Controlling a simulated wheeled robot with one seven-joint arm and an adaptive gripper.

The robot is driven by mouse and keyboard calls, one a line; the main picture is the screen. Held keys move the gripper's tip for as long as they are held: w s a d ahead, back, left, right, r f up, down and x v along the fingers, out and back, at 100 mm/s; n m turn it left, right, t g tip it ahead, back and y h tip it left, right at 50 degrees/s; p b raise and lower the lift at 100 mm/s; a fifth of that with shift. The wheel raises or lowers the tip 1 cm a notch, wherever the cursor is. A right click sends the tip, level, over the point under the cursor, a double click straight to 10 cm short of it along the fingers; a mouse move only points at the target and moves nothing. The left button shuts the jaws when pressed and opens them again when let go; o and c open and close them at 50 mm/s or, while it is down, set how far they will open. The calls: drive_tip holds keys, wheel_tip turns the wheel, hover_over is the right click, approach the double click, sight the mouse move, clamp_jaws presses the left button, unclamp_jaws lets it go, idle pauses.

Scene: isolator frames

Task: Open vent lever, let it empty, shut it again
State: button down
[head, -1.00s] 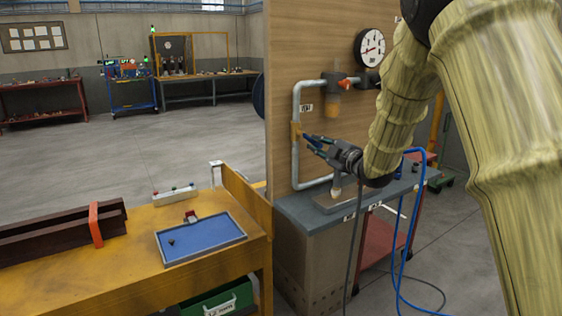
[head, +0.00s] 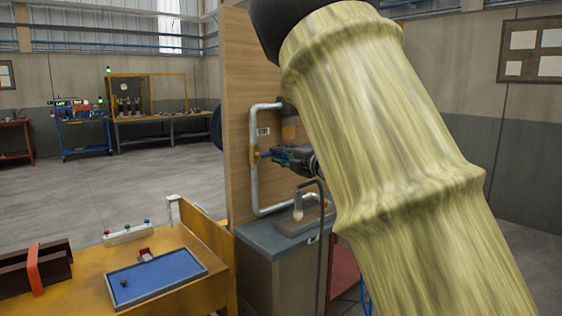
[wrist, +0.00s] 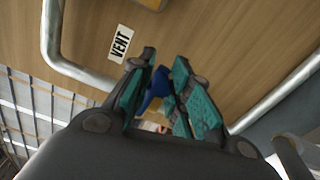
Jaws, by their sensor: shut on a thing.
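The vent lever (head: 262,154) is blue and sits at a yellow valve body (head: 254,157) on the vertical grey pipe (head: 254,186). It sticks out to the right, across the pipe. My gripper (head: 274,153) is shut on the lever. In the wrist view the blue lever (wrist: 153,92) shows between the teal finger pads of my gripper (wrist: 164,62). The VENT label (head: 264,131) is on the wooden board above the valve; it also shows in the wrist view (wrist: 120,44). The round gauge is hidden behind my arm.
A grey bench top (head: 262,240) lies below the pipe, with a pale bulb-tipped item (head: 298,207) on it. A yellow table (head: 190,300) with a blue tray (head: 157,276) stands at left front. The wooden board (head: 240,100) stands behind the pipe.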

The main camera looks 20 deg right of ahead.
drive_tip(key=shift+a+f, duration=0.15)
drive_tip(key=shift+f, duration=0.2)
drive_tip(key=c, duration=1.4)
unclamp_jaws()
drive_tip(key=shift+a, duration=0.1)
drive_tip(key=shift+r, duration=0.25)
drive_tip(key=shift+s+d, duration=0.15)
drive_tip(key=shift+d, duration=0.05)
drive_tip(key=v, duration=1.1)
drive_tip(key=shift+s+d, duration=0.1)
drive_tip(key=shift+s, duration=0.25)
